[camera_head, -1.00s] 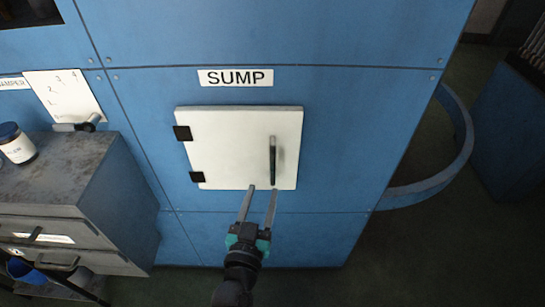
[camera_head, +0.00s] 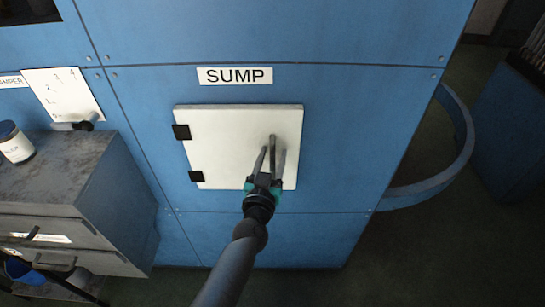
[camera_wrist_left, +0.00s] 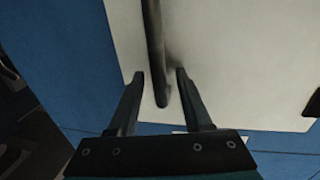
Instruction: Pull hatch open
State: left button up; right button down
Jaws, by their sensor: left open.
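The white hatch (camera_head: 225,140) sits flat in the blue machine front under the SUMP label, hinged on its left by two black hinges. It looks shut. Its dark upright bar handle (camera_head: 272,142) is near the right edge. My left gripper (camera_head: 271,150) is open, with its fingers on either side of the handle's lower part. In the left wrist view, the handle (camera_wrist_left: 157,60) comes down between the two fingertips (camera_wrist_left: 160,76), with gaps on both sides. The hatch surface (camera_wrist_left: 225,60) lies behind them. My right gripper is not in view.
A grey metal cabinet (camera_head: 60,170) with drawers stands at the left, with a white jar (camera_head: 15,145) on top. A white panel with a lever (camera_head: 62,95) is at the upper left. A curved blue rail (camera_head: 430,188) juts out at the right.

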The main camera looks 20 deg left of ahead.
pick_arm(q)
grip_shut()
dwell(0.3)
dwell(1.1)
